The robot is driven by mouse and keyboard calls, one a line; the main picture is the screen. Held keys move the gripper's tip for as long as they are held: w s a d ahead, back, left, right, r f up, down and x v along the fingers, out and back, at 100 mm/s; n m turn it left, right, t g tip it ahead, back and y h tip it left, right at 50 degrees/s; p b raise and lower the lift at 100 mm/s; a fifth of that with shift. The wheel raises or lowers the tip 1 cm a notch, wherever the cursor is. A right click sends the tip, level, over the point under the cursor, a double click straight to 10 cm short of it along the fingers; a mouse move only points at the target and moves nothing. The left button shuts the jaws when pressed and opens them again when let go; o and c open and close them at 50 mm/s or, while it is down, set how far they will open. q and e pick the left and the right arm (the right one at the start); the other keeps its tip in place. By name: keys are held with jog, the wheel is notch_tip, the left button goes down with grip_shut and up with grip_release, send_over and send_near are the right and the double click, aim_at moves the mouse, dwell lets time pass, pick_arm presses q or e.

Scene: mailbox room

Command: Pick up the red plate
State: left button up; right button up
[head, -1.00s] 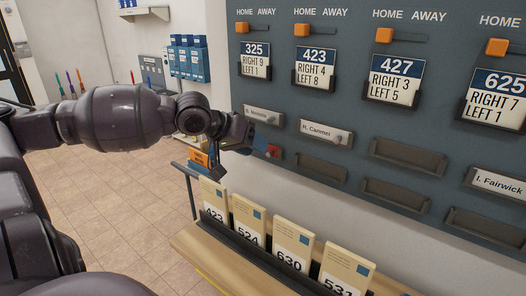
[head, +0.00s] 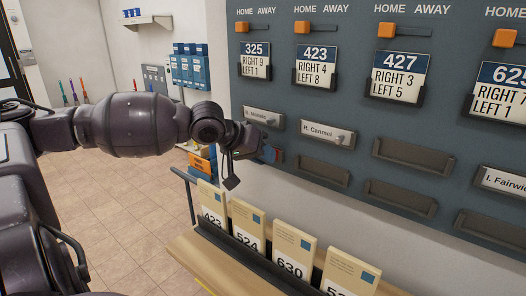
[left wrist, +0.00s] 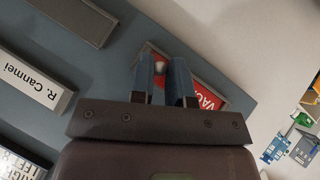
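The red plate (left wrist: 208,96) with white lettering is on the lower edge of the grey-blue board, tilted in the left wrist view and partly hidden by my fingers. A small pale knob (left wrist: 159,67) shows between the fingertips. My left gripper (left wrist: 160,66) is at the plate, its two blue fingers apart with a narrow gap; I see no clear grip on the knob. Canmei plate (head: 327,134) and hides most of the red plate. My right gripper is not in view.
The board (head: 345,60) holds several number cards, orange sliders and empty holders (head: 325,171). A wooden shelf (head: 215,263) with numbered envelopes (head: 249,226) runs below. Blue boxes (head: 190,68) stand behind, and the tiled floor (head: 120,200) at left is clear.

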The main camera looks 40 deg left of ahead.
pick_arm(q)
jog(key=shift+c, duration=1.1)
jog(key=shift+r, duration=0.1)
grip_shut()
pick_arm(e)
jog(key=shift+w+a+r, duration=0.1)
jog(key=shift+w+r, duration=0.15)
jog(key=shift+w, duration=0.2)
